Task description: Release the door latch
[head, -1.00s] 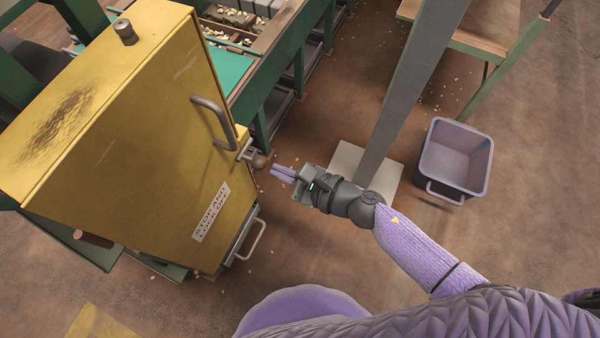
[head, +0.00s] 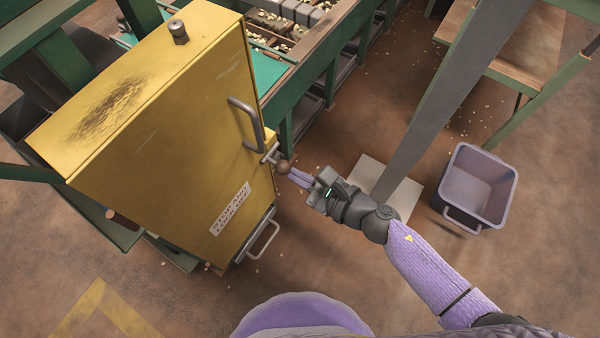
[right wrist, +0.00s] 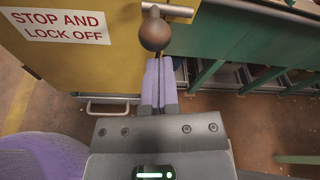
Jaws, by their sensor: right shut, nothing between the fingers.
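The yellow cabinet door (head: 190,150) has a grey bar handle (head: 245,122) and, below it, the door latch with a brown ball knob (head: 284,167) at the door's right edge. My right gripper (head: 293,175) is shut and empty, its purple fingers pointing at the knob from the right. In the right wrist view the knob (right wrist: 155,33) shows just beyond the fingertips (right wrist: 159,62), on a grey latch bar (right wrist: 168,9). I cannot tell whether the fingertips touch the knob. The door looks closed. My left gripper is not in view.
A purple-grey bin (head: 478,187) is on the floor further right. A green-framed bench (head: 330,60) runs behind the cabinet. A lower handle (head: 265,240) sticks out below the door.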

